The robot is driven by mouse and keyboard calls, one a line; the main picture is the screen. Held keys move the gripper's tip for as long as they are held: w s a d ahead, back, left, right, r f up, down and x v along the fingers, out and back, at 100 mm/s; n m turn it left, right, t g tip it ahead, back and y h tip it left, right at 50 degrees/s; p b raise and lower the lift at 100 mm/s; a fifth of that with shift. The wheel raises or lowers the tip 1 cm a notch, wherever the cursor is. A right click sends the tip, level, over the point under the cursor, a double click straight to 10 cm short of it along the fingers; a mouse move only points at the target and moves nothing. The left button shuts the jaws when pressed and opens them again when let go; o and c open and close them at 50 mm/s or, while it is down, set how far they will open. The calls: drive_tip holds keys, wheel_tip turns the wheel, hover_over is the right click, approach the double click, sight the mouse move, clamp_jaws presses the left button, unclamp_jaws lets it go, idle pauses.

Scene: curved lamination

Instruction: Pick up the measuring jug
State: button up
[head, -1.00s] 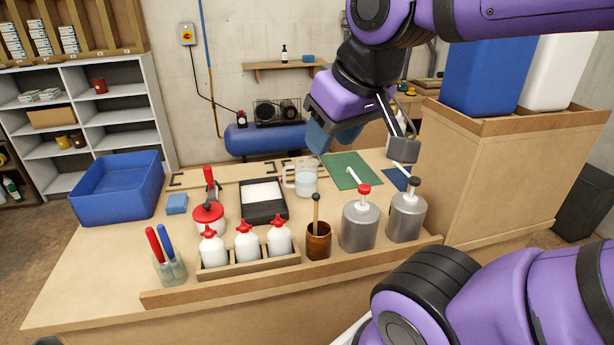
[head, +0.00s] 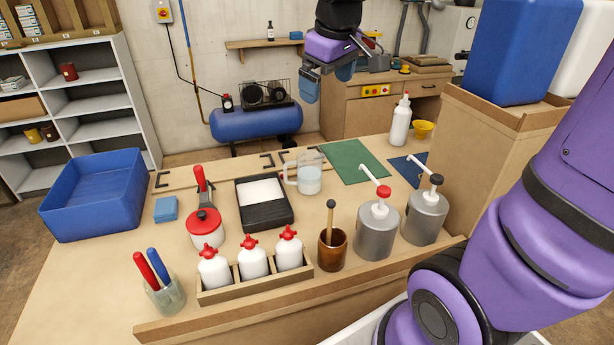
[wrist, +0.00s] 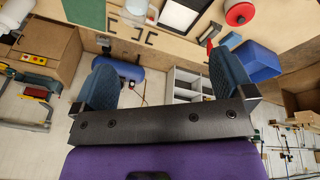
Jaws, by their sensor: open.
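The measuring jug (head: 309,177) is clear, with its handle on the left. It stands upright on the workbench between the black tray and the green mat. It also shows at the top edge of the wrist view (wrist: 136,8), partly cut off. My gripper (head: 328,82) is open and empty, with blue finger pads. It hangs in the air beyond and above the jug, apart from it. In the wrist view my gripper (wrist: 163,65) has its two pads wide apart with nothing between them.
Close to the jug are the black tray (head: 283,216), the green mat (head: 352,160) and dark corner brackets (head: 268,160). Pump cans (head: 376,232), a brown pot (head: 332,252) and red-capped bottles (head: 252,262) line the front. A tall wooden box (head: 470,150) stands at right.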

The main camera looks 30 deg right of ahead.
drive_tip(key=w+d+f+n+g, duration=0.1)
drive_tip(key=w+d+f+n, duration=0.1)
drive_tip(key=w+f, duration=0.5)
drive_tip(key=n+g, duration=0.2)
drive_tip(key=n, duration=0.2)
hover_over(303, 174)
drive_tip(key=w+d, duration=0.2)
drive_tip(key=w, duration=0.1)
wheel_tip(303, 174, down, 15)
drive_tip(key=shift+y, duration=0.3)
drive_tip(key=shift+d+f, duration=0.2)
drive_tip(key=shift+f, duration=2.8)
drive_tip(key=shift+d+f, duration=0.15)
drive_tip(key=shift+f, duration=2.8)
drive_tip(key=c, duration=1)
